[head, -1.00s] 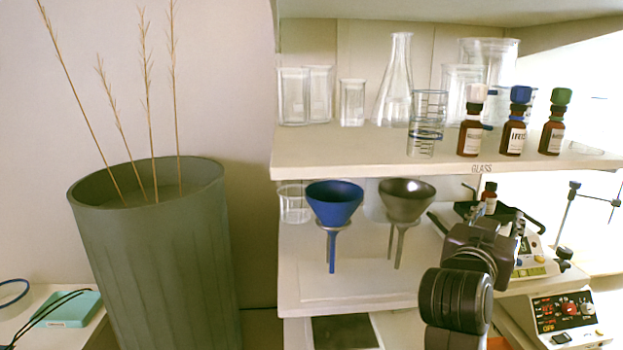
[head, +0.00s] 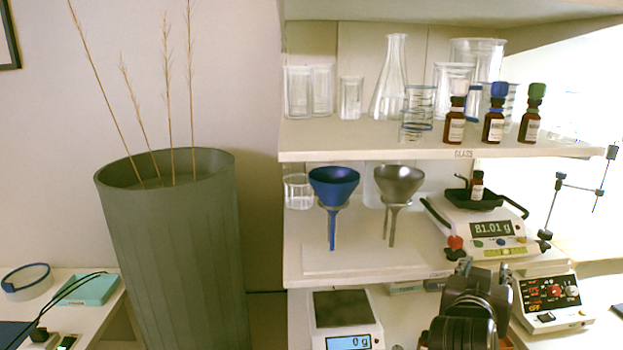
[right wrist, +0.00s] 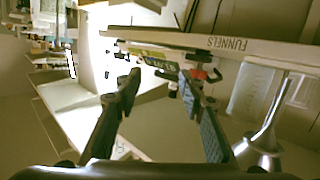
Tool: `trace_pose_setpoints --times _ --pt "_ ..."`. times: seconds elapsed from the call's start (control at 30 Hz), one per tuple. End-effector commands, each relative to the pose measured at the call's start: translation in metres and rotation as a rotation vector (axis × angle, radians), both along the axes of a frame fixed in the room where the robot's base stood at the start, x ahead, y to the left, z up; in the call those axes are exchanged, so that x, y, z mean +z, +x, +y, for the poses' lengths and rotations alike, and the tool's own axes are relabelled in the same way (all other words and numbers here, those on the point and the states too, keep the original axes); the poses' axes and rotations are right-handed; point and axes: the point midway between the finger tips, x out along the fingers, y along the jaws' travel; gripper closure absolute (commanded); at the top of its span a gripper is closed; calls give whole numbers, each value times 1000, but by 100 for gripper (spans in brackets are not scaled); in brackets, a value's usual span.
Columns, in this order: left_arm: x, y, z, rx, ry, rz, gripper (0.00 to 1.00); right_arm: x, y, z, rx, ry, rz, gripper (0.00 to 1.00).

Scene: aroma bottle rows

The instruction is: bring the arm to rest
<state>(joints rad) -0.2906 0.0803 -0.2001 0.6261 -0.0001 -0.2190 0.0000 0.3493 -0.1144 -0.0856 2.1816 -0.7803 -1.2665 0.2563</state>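My right arm comes up from the bottom right in the head view, with its gripper (head: 468,275) low in front of the shelf unit, below and apart from the upper balance (head: 490,230). In the right wrist view the two fingers (right wrist: 160,85) stand wide apart with nothing held between them. A small brown bottle (head: 477,186) stands upright on the dark pan of that balance, whose display reads 81.01 g. My left gripper is in neither current view.
Brown bottles (head: 493,128) and clear glassware stand on the top shelf (head: 380,151). A blue funnel (head: 333,185) and a grey funnel (head: 398,185) hang in stands below. A second balance (head: 345,335) reads 0 g. A hotplate (head: 550,303) is right of my gripper. A tall green planter (head: 175,250) stands left.

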Motion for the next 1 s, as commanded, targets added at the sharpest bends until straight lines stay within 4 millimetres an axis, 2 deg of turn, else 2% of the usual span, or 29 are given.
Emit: trace_pose_setpoints --times 0.03,0.17,0.27,0.37,0.4,0.5,0.6,0.7,0.9,0.97,1.0 --pt "0 0 0 0 0 0 60 -18 -5 2 16 5 37 63" --pt "0 -4 0 0 0 5 60 -70 -20 10 71 26 149 63" --pt "-1 -10 1 0 1 13 60 -121 -43 21 131 50 266 63" --pt "-1 -14 1 0 2 19 60 -182 -80 36 212 83 419 63" --pt "-1 -14 1 0 2 19 60 -206 -99 44 250 100 484 63" --pt "-1 -14 1 0 2 19 60 -255 -147 63 338 140 633 63" --pt "-1 -14 1 0 2 19 60 -290 -192 79 415 177 756 63" --pt "-1 -14 1 0 2 19 60 -313 -232 93 479 211 856 63" --pt "-1 -13 1 0 2 19 60 -341 -305 117 591 276 1019 63" --pt "-1 -13 1 0 2 18 60 -347 -326 123 623 295 1066 63" --pt "-1 -13 1 0 2 18 60 -358 -320 123 621 294 1065 63"
